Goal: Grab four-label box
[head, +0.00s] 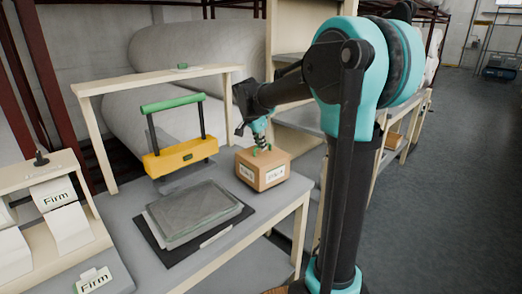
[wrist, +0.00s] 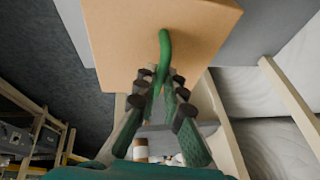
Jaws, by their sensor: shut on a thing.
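The box (head: 261,174) is a tan cardboard block with white printed labels on its two visible sides and a green handle on top. In the head view it is at the right rear corner of the grey table (head: 150,207); I cannot tell whether it rests on the top or hangs just above it. My gripper (head: 261,149) is over the box, shut on its green handle. In the wrist view the green handle (wrist: 165,55) runs between the fingers of my gripper (wrist: 162,78), with the plain tan box face (wrist: 120,35) beyond them. The other box sides are hidden.
A yellow press with a green bar (head: 180,157) stands left of the box. A stack of grey sheets on a black mat (head: 197,212) lies in front. A rack with "Firm" labels (head: 60,200) is at left. Large pale rolls (head: 190,60) fill the back. Open floor (head: 440,180) lies right.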

